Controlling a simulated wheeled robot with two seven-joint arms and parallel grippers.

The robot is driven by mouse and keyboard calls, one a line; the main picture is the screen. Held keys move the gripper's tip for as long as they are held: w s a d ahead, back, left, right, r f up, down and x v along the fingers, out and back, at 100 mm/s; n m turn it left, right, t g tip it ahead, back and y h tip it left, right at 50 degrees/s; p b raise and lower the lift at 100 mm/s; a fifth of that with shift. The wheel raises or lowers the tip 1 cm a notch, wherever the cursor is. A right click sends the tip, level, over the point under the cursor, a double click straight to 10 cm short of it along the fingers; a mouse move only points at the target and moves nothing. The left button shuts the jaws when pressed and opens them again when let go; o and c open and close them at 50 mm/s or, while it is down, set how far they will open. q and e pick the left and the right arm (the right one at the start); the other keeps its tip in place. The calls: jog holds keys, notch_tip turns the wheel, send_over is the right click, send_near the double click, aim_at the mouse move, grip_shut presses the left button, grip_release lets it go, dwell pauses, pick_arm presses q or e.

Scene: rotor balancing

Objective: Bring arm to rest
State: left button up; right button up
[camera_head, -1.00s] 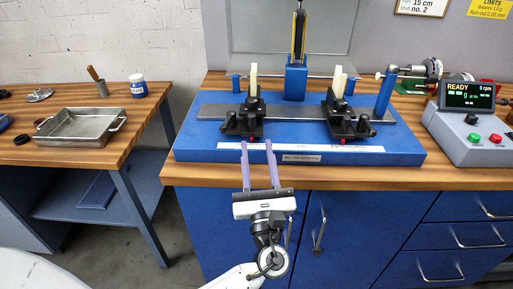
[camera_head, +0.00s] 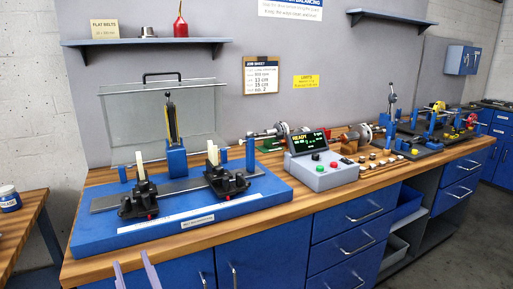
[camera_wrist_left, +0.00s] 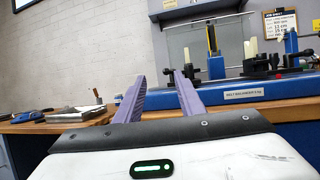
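My left gripper (camera_head: 136,274) shows only as two pale purple fingers at the bottom edge of the head view. In the left wrist view its fingers (camera_wrist_left: 157,94) stand apart with nothing between them, in front of the bench edge. The blue balancing machine (camera_head: 190,222) sits on the wooden bench behind and above the fingers, with two black supports on its rail. The fingers appear apart from the machine. The rest of my left arm is out of the head view. My right gripper is not in view.
A control box (camera_head: 323,172) with a READY screen stands right of the machine. Small parts and another blue fixture (camera_head: 433,123) lie further right on the bench. A side table (camera_head: 22,231) with a jar (camera_head: 9,198) is at the left. A shelf (camera_head: 145,41) hangs above.

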pick_arm(q)
jog(key=s+f+n+g+h, duration=0.3)
jog(key=s+f+n+h, duration=0.1)
jog(key=f, duration=0.7)
jog(key=s+f+n+g+h, duration=0.3)
jog(key=f+n, duration=0.2)
jog(key=f, duration=0.7)
jog(key=s+d+f+n+g+h, duration=0.1)
jog(key=s+d+f+n+h, duration=0.3)
jog(key=s+n, duration=0.4)
jog(key=s+d+f+n+g+h, duration=0.2)
jog(key=s+d+f+n+h, duration=0.2)
jog(key=s+n, duration=0.5)
jog(key=shift+d+n+g+h, duration=0.3)
jog(key=shift+d+n, duration=0.1)
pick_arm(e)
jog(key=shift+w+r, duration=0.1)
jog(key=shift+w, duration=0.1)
